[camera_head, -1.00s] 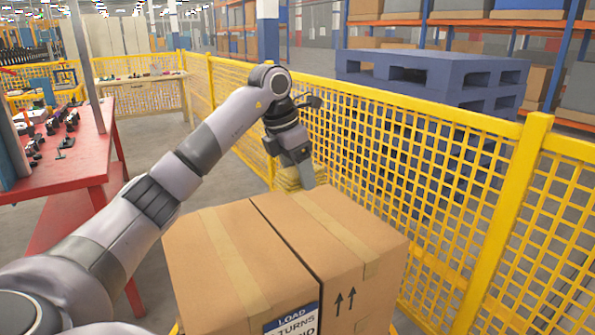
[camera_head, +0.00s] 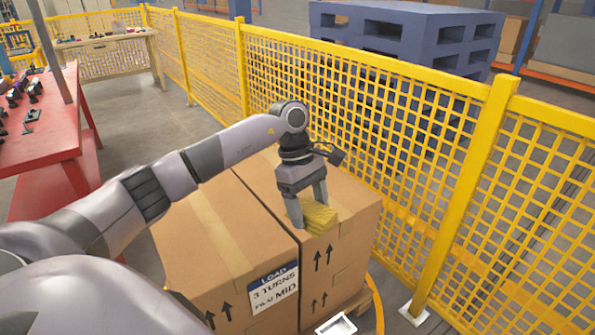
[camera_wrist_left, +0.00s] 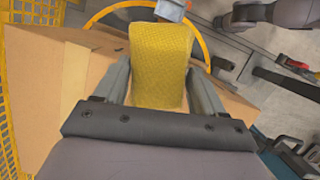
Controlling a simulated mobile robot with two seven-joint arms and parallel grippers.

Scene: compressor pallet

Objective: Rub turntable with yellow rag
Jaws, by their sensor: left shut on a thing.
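My left gripper (camera_head: 308,213) is shut on a folded yellow rag (camera_head: 321,218), low over the front part of the right cardboard box (camera_head: 345,240). I cannot tell whether the rag touches the box. In the left wrist view the rag (camera_wrist_left: 161,65) hangs between the two fingers of my left gripper (camera_wrist_left: 161,88). A thin yellow curved rim (camera_head: 379,310), probably the turntable's edge, shows low beside the boxes. It also shows as an arc in the wrist view (camera_wrist_left: 205,40). The boxes hide most of the turntable. My right gripper is not in view.
A second cardboard box (camera_head: 215,245) with a "3 turns" label stands to the left. A yellow mesh fence (camera_head: 400,140) runs close behind and right, with blue pallets (camera_head: 400,40) beyond it. A red table (camera_head: 50,130) stands at left. A white-edged object (camera_head: 337,325) lies at the bottom.

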